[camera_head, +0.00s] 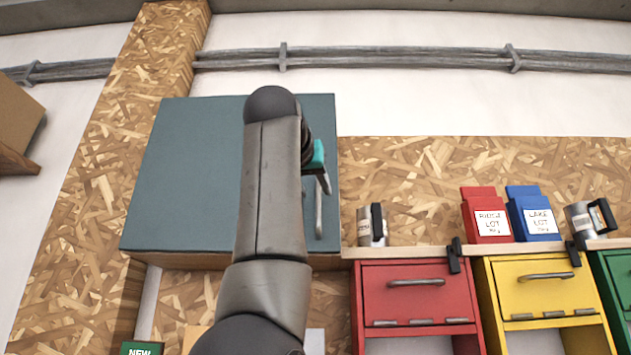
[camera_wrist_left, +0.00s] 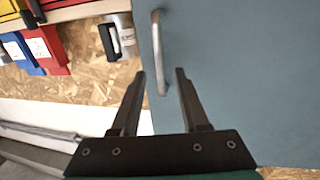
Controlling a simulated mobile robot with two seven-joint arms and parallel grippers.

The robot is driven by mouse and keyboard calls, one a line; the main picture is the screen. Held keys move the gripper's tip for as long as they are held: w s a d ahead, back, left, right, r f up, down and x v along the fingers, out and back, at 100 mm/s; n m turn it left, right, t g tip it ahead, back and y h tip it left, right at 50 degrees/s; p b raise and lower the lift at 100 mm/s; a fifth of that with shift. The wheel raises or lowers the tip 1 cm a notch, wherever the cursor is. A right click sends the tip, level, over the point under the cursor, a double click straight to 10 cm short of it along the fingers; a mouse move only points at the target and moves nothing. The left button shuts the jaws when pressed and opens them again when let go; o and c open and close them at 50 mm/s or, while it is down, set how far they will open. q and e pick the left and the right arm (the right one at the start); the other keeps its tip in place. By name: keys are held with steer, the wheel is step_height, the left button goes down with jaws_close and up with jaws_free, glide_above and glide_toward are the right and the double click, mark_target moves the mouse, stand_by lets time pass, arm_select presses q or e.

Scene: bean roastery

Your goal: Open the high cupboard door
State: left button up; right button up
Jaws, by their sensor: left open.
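The high cupboard (camera_head: 190,170) has a blue-grey door that looks shut. Its upright metal bar handle (camera_head: 319,215) is near the door's right edge. My left arm crosses in front of the door, and the left gripper (camera_head: 325,184) is at the upper part of the handle. In the left wrist view the door (camera_wrist_left: 240,80) fills the right side. There the open left gripper (camera_wrist_left: 161,74) has one finger on each side of one end of the handle (camera_wrist_left: 156,45). Nothing is gripped; whether the fingers touch the bar is unclear. The right gripper is out of view.
Right of the cupboard, a shelf (camera_head: 430,249) carries a metal mug (camera_head: 371,227), red bags (camera_head: 487,218), blue bags (camera_head: 532,215) and another mug (camera_head: 585,219). Red (camera_head: 417,292) and yellow (camera_head: 532,284) bins are below. Pipes (camera_head: 400,58) run along the wall above.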

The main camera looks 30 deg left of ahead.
arm_select(q)
steer(key=shift+p+x, duration=0.4)
steer(key=shift+x, duration=0.9)
steer(key=shift+c, duration=0.2)
jaws_close()
stand_by(0.4)
